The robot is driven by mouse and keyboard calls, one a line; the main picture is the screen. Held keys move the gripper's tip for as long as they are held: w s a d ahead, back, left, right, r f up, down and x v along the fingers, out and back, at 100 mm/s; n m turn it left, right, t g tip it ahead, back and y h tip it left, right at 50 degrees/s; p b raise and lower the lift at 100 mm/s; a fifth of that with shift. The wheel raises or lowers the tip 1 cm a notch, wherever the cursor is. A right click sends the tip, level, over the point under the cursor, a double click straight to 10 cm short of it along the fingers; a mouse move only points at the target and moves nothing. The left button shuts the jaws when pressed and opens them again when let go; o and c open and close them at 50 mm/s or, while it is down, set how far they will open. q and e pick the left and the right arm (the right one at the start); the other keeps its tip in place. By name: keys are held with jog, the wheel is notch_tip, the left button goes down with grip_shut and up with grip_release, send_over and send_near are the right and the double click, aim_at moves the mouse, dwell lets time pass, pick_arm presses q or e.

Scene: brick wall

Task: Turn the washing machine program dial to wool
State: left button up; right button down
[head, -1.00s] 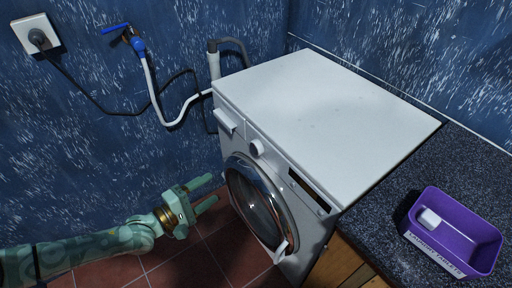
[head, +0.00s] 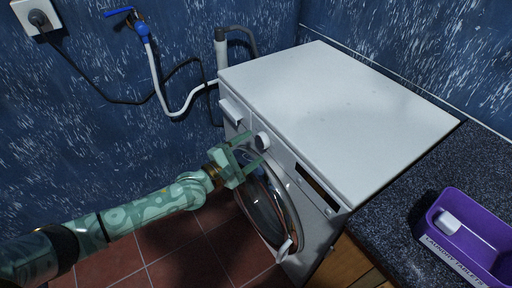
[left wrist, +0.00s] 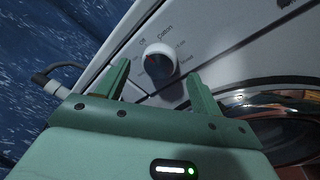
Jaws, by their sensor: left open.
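The white washing machine (head: 335,105) stands against the blue wall. Its round white program dial (head: 262,141) sits on the front panel, left of the dark display (head: 312,185). In the left wrist view the dial (left wrist: 159,62) has printed labels around it; "Off" and "Cotton" are at the top, the ones at right are too small to read surely. A red mark shows on the dial's upper left. My left gripper (head: 256,147) is open in front of the panel. In the left wrist view its two fingers (left wrist: 158,82) point at the dial, one on each side, apparently short of it.
The round door (head: 266,205) is below the dial, with its handle low on the right. The detergent drawer (head: 233,112) is left of the dial. A purple laundry tablets box (head: 480,232) stands on the dark counter (head: 385,215). A hose and tap (head: 139,30) are on the wall.

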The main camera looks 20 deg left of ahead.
pick_arm(q)
jog(key=shift+x, duration=1.2)
jog(key=c, duration=1)
jog(key=shift+m, duration=0.3)
